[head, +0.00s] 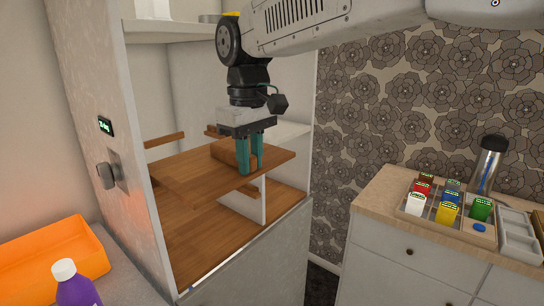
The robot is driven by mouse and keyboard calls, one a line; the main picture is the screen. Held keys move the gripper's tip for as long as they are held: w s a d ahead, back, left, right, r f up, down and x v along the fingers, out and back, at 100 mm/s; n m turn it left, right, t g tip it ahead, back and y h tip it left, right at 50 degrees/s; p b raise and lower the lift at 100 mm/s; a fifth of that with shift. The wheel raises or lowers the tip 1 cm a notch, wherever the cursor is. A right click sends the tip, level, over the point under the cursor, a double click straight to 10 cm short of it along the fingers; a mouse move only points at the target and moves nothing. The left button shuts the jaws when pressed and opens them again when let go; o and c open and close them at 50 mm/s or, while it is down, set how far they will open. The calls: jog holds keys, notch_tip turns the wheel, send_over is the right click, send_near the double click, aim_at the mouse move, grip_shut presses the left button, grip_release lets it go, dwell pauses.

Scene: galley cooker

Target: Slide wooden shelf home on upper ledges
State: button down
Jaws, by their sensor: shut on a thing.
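The wooden shelf (192,180) is a brown board inside the open white cabinet, above a wooden bottom board. A raised wooden block (224,153) lies on its top. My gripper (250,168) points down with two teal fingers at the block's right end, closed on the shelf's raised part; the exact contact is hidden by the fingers. Two wooden strips, which look like ledges, show at the left (165,140) and behind the gripper (213,131). Whether the shelf rests on them cannot be told.
A white upright panel (264,200) stands under the shelf. The cabinet's left wall (105,70) carries a knob (107,174). An orange tray (52,262) and purple bottle (77,287) are lower left. A counter (380,190) with coloured boxes and a flask (488,163) is right.

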aim_at(232, 149)
jog(key=shift+s+d, duration=0.95)
jog(key=shift+d, duration=0.2)
jog(key=shift+a, duration=0.1)
jog(key=shift+f, duration=0.1)
dwell(0.5)
jog(key=shift+w+a, duration=0.25)
jog(key=shift+w, duration=0.05)
jog(key=shift+a, duration=0.1)
jog(key=shift+w+a+f, duration=0.1)
jog(key=shift+w+a, duration=0.95)
jog(key=shift+a, duration=0.25)
jog(key=shift+w+a, duration=1)
jog(key=shift+a, duration=0.3)
jog(key=shift+a, duration=0.1)
